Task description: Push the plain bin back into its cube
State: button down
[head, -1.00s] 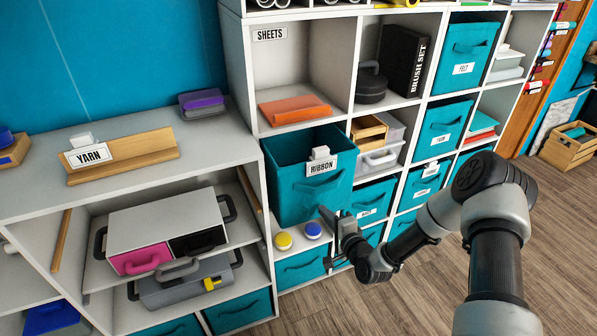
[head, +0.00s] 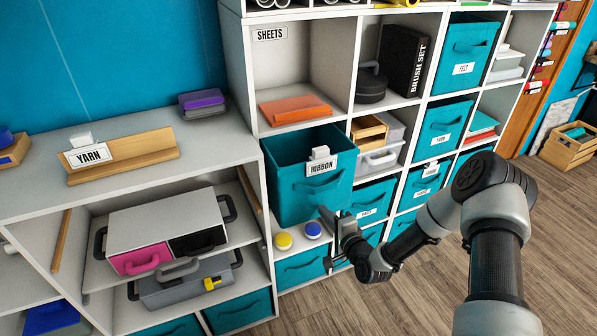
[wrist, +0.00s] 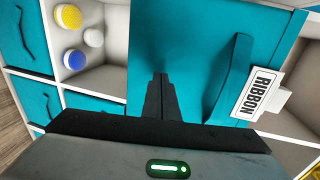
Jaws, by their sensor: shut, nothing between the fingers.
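A teal fabric bin (head: 300,195) juts out of its cube in the white shelf, its open top showing. A RIBBON tag (head: 321,167) is clipped to its front rim, above a teal handle. My gripper (head: 328,213) is shut and empty at the lower right of the bin's front. In the wrist view, my fingertips (wrist: 160,80) point at the bin's front panel (wrist: 185,45), beside the handle (wrist: 230,80). I cannot tell whether they touch it. Teal bins without a visible tag, such as the one below (head: 300,269), sit inside their cubes.
A yellow jar (head: 283,241) and a blue-topped jar (head: 312,230) stand in the cube below the jutting bin. A wooden drawer (head: 368,132) and grey boxes fill the cube to its right. A lower white cabinet (head: 215,150) adjoins on the left.

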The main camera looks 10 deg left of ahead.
jog(key=shift+w+r+b+x, duration=0.1)
jog(key=shift+r+b+x, duration=0.3)
jog(key=shift+b+x, duration=1.2)
jog(key=shift+w+r+b+x, duration=0.1)
jog(key=shift+r+b+x, duration=0.55)
jog(key=shift+x, duration=1.75)
jog(key=shift+r+b+x, duration=0.15)
jog(key=shift+b+x, duration=1.25)
jog(key=shift+x, duration=0.65)
jog(key=shift+a, duration=0.15)
jog(key=shift+f+p+v, duration=0.35)
jog(key=shift+v, duration=1.3)
jog(key=shift+f+p+v, duration=0.3)
jog(key=shift+v, duration=1.35)
jog(key=shift+f+p+v, duration=0.35)
jog(key=shift+v, duration=1.3)
jog(key=shift+s, duration=0.15)
